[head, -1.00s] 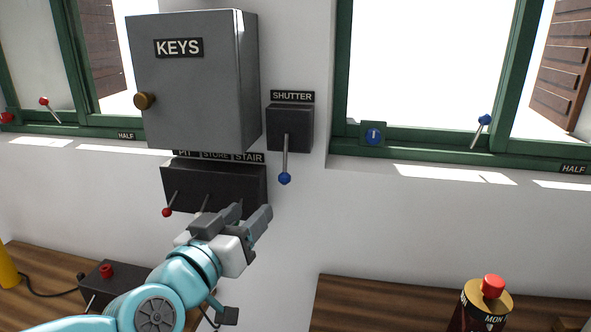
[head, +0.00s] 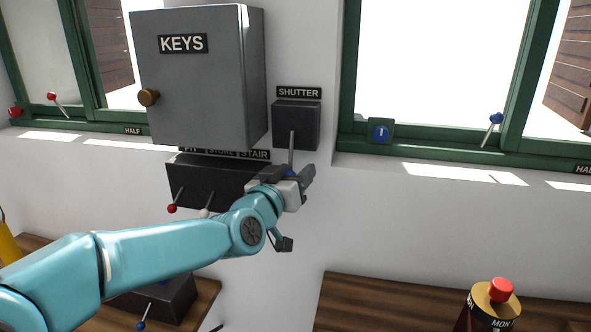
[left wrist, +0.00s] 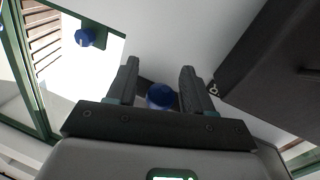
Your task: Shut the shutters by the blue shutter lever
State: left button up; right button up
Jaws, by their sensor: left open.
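The shutter lever (head: 291,148) hangs straight down from a dark box (head: 296,124) labelled SHUTTER, between the cabinet and the right window. Its blue knob is mostly hidden by my left gripper (head: 298,176) in the head view. In the left wrist view the blue knob (left wrist: 160,95) sits between the two open fingers of my left gripper (left wrist: 160,85), with a gap on each side. A brown slatted shutter (head: 570,70) stands swung open outside the right window. Another brown shutter (head: 112,40) shows through the left window. My right gripper is out of view.
The grey KEYS cabinet (head: 195,80) juts out left of the lever. Below it is a dark lever box (head: 225,178) with a red-knobbed lever (head: 172,208). A separate blue-knobbed window handle (head: 495,118) is on the right window. The wall right of the gripper is clear.

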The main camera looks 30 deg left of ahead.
pick_arm(q)
jog(key=shift+w+a+r, duration=0.1)
jog(key=shift+r, duration=0.05)
jog(key=shift+w, duration=0.2)
jog(key=c, duration=0.3)
grip_shut()
